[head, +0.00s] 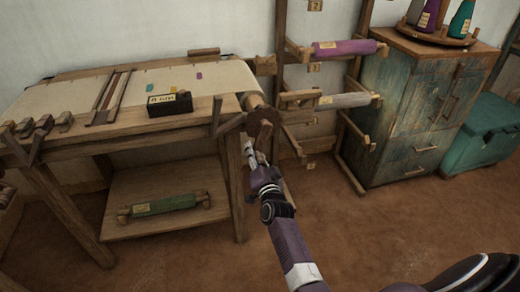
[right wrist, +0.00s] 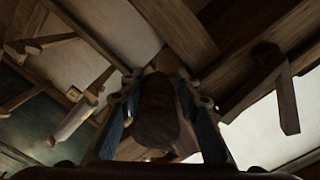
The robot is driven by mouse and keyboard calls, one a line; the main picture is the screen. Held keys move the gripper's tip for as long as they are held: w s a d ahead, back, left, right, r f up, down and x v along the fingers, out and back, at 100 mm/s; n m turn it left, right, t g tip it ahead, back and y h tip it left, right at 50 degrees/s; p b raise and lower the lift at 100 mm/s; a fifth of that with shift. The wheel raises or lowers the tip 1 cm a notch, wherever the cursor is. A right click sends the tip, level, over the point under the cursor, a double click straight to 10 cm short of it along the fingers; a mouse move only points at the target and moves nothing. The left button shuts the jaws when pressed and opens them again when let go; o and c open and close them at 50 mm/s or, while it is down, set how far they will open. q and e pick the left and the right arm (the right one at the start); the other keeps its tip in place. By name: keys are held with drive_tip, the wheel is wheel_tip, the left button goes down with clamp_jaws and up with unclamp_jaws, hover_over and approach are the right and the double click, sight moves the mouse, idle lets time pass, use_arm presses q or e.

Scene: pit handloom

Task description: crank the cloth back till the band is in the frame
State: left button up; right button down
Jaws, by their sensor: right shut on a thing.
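The cream cloth (head: 225,78) lies flat over the loom top and passes over a roller (head: 254,101) at its right end. Small teal, yellow and purple marks show on it. Two parallel wooden bars (head: 108,97) cross the cloth left of the marks; I cannot tell which part is the band. My right gripper (head: 256,152) is at the loom's right end, below the dark toothed wheel. It is shut on the wooden crank handle, whose round end (right wrist: 158,112) sits between the fingers in the right wrist view. My left gripper is not in view.
A black box with a yellow label (head: 170,103) stands on the loom's front beam. A green roll (head: 165,204) lies on the shelf below. To the right are a rack with a purple roll (head: 345,47), a weathered cabinet (head: 408,110) and a teal chest (head: 482,135). The floor in front is clear.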

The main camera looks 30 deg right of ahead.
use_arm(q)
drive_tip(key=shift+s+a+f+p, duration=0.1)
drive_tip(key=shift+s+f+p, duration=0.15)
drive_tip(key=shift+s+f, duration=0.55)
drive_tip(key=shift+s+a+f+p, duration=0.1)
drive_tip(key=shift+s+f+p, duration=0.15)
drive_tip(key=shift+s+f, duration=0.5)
use_arm(e)
drive_tip(key=shift+w+a+r+m, duration=0.1)
drive_tip(key=shift+a+r+m, duration=0.05)
drive_tip(key=shift+a+m, duration=0.4)
drive_tip(key=shift+w+a+r+m, duration=0.1)
drive_tip(key=shift+a+m, duration=0.2)
drive_tip(key=shift+m, duration=0.45)
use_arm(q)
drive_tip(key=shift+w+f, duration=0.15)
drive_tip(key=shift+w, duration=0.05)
use_arm(e)
drive_tip(key=c, duration=1.6)
unclamp_jaws()
drive_tip(key=shift+d, duration=0.1)
drive_tip(key=shift+r, duration=0.1)
drive_tip(key=v, duration=0.7)
drive_tip(key=shift+s, duration=0.3)
